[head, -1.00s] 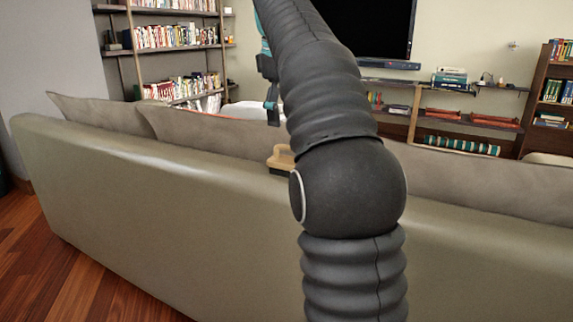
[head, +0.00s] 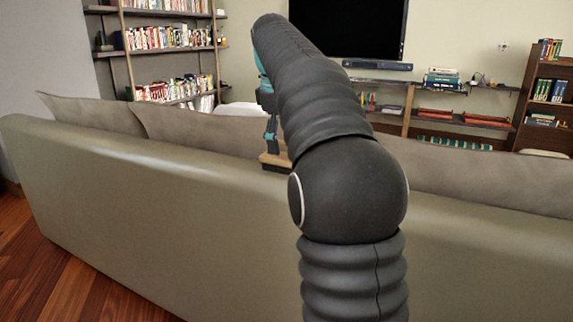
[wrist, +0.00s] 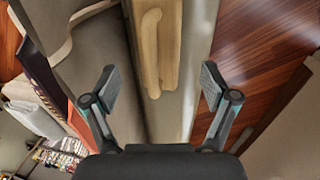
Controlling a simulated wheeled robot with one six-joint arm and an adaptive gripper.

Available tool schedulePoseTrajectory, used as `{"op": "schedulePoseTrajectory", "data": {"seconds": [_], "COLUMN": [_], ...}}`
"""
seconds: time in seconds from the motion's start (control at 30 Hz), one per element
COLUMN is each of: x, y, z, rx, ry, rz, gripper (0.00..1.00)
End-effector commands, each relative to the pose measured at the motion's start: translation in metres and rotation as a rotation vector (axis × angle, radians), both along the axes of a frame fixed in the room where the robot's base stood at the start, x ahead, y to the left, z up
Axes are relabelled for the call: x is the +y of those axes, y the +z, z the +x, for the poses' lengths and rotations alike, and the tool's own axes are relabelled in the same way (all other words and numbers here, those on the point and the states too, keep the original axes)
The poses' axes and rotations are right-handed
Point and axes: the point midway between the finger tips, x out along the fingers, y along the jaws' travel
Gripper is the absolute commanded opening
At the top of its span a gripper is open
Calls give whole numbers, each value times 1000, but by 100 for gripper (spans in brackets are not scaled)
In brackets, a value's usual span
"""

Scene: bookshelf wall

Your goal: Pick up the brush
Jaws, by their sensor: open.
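The brush (head: 273,160) has a light wooden body and a dark underside, and lies on the top of the sofa back. My arm hides part of it in the head view. In the wrist view the brush (wrist: 152,45) lies lengthwise at the top middle, its near end between the fingers. My gripper (wrist: 158,85) is open, one finger on each side of the brush and apart from it. In the head view my gripper (head: 271,139) is just above the brush; whether it touches cannot be told there.
The sofa back (head: 150,185) runs across the view, with cushions (head: 190,130) behind its top edge. Bookshelves (head: 170,60) stand at the far left, and a television (head: 350,25) hangs over a low shelf (head: 440,120). Wooden floor (head: 70,285) shows at lower left.

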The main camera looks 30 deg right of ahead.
Motion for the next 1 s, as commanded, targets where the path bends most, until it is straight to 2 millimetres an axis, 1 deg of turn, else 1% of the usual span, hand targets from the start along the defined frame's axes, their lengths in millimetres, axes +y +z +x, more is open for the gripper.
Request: {"op": "schedulePoseTrajectory", "data": {"seconds": [0.2, 0.3, 0.4, 0.63, 0.67, 0.7, 0.77, 0.8, 0.87, 0.9, 0.93, 1.0], "x": [-4, -6, -7, -7, -7, -7, -7, -7, -7, -7, -7, -7], "y": [-31, -41, -47, -47, -47, -47, -47, -47, -47, -47, -47, -47], "z": [6, 7, 8, 8, 8, 8, 8, 8, 8, 8, 8, 8], "rx": [1, 1, 1, 0, 0, 0, 0, 0, 0, 0, 0, 0], "ry": [0, 0, 0, 0, 0, 0, 0, 0, 0, 0, 0, 0], "rz": [0, 0, 1, 0, 0, 0, 0, 0, 0, 0, 0, 0], "gripper": [85, 85, 85, 85, 83, 73, 58, 48, 33, 23, 16, 16]}}
